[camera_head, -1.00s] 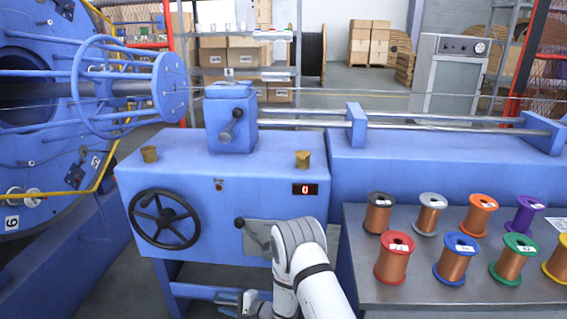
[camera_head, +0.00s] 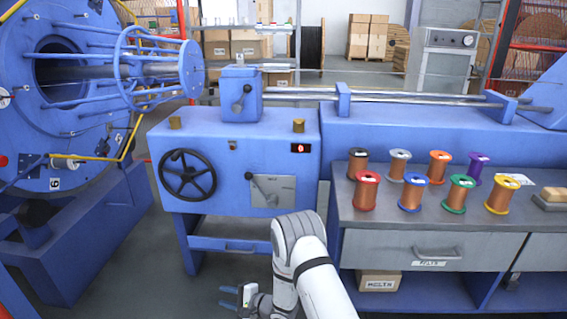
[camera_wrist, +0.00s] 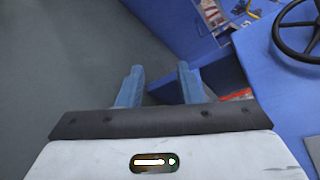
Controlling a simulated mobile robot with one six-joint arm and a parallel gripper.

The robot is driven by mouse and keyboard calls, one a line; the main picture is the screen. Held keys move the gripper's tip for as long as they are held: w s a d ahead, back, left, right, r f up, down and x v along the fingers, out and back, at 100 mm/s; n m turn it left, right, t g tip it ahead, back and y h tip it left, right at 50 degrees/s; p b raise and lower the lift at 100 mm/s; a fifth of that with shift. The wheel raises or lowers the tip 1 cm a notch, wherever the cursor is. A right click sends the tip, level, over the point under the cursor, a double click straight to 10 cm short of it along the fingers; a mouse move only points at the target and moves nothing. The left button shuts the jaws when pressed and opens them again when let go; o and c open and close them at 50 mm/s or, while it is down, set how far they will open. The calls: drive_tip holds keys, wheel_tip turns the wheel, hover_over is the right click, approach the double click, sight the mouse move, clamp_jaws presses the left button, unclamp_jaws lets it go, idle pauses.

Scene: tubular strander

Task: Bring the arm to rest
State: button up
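My gripper (camera_head: 232,298) shows low in the head view, to the left of my white arm, in front of the blue machine and apart from it. In the wrist view my gripper (camera_wrist: 158,84) has its two blue fingers spread apart. Nothing is between them but the grey floor and part of the blue machine's base behind. My arm is bent, with its elbow in front of the machine.
The blue strander (camera_head: 230,145) has a black handwheel (camera_head: 187,175) and a lever plate (camera_head: 273,191). At right, a grey-topped bench (camera_head: 390,212) holds several coloured spools. A box (camera_head: 380,281) sits under it. Open floor (camera_head: 135,285) lies left of my gripper.

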drive_tip(key=w+d+r+n+t+h+p, duration=0.1)
drive_tip(key=w+d+r+h+p, duration=0.2)
drive_tip(key=r, duration=0.4)
drive_tip(key=w+d+r+n+t+h+p, duration=0.1)
drive_tip(key=w+d+r+p, duration=0.2)
drive_tip(key=r, duration=0.5)
drive_tip(key=w+d+r+n+t+h+p, duration=0.1)
drive_tip(key=w+d+r+h+p, duration=0.15)
drive_tip(key=d+r, duration=0.35)
drive_tip(key=s+d+r+n+h+p, duration=0.1)
drive_tip(key=s+d+r+h+p, duration=0.25)
drive_tip(key=r, duration=0.55)
drive_tip(key=s+d+r+n+h+p, duration=0.1)
drive_tip(key=d+r+h+p, duration=0.1)
drive_tip(key=d+r+p, duration=0.5)
drive_tip(key=s+d+r+n+g+h+p, duration=0.1)
drive_tip(key=s+d+r+g+p, duration=0.1)
drive_tip(key=s+d+r, duration=0.6)
drive_tip(key=s+d+r+n+g+h+p, duration=0.1)
drive_tip(key=s+r+n+h+p, duration=0.15)
drive_tip(key=s+r, duration=0.7)
drive_tip(key=s+d+r+n+g+y+p, duration=0.1)
drive_tip(key=s+r+n+g+p, duration=0.1)
drive_tip(key=s+r+p, duration=0.4)
drive_tip(key=s+r+g, duration=0.1)
drive_tip(key=s+r, duration=0.3)
drive_tip(key=s, duration=0.4)
drive_tip(key=shift+s+d+r, duration=0.25)
drive_tip(key=shift+d+r, duration=0.05)
drive_tip(key=shift+d, duration=0.05)
